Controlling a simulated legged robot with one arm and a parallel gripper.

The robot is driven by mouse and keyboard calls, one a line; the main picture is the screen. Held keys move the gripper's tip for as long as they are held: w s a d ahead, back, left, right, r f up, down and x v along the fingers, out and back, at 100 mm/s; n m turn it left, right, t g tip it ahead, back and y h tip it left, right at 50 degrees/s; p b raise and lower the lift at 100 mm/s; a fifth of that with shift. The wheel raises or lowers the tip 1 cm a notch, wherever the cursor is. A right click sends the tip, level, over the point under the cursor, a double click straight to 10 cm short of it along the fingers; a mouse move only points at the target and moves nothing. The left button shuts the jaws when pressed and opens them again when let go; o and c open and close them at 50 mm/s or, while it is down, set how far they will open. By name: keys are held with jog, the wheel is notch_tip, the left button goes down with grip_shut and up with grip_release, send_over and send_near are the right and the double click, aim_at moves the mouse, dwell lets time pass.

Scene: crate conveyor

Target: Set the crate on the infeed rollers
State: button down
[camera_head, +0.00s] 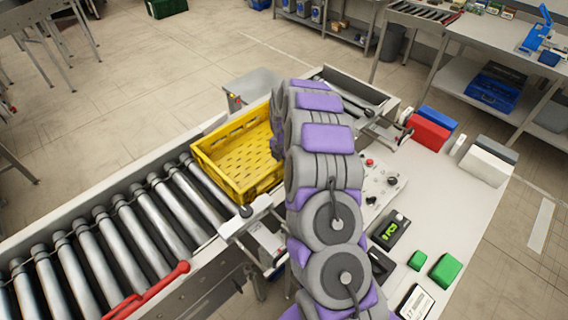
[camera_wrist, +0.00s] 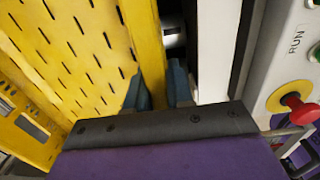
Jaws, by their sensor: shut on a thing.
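A yellow slotted crate (camera_head: 235,155) is at the conveyor, beyond the near end of the bare rollers (camera_head: 130,235). It looks roughly level, between the side rails; I cannot tell whether its base touches the rollers. In the wrist view the crate (camera_wrist: 62,50) fills the left side. My gripper (camera_wrist: 158,88) is shut on the crate's side wall, with one dark blue finger on each side of it. In the head view my grey and purple arm hides the gripper and the crate's right edge. A bit of shiny metal shows beyond the wall in the wrist view.
A control panel with a red button (camera_head: 370,162) stands right of the conveyor; the button also shows in the wrist view (camera_wrist: 298,108). A red bar (camera_head: 150,290) lies along the near rail. Red (camera_head: 427,133) and green (camera_head: 445,270) boxes sit on the white worktop. The left rollers are clear.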

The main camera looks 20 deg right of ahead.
jog(key=c, duration=1)
grip_release()
jog(key=shift+r, duration=0.15)
notch_tip(320, 180, up, 12)
jog(key=shift+s+p, duration=0.1)
jog(key=shift+p, duration=0.3)
jog(key=s+a+r+m, duration=0.5)
jog(key=s+r, duration=0.1)
jog(key=s, duration=0.4)
jog(key=s+a+r+m, duration=0.5)
jog(key=s+a+r, duration=0.15)
jog(key=s, duration=0.35)
jog(key=s+a+m+g, duration=0.1)
jog(key=s+m, duration=1.1)
jog(key=s, duration=1.2)
jog(key=shift+s+g, duration=0.25)
jog(key=shift+g, duration=0.15)
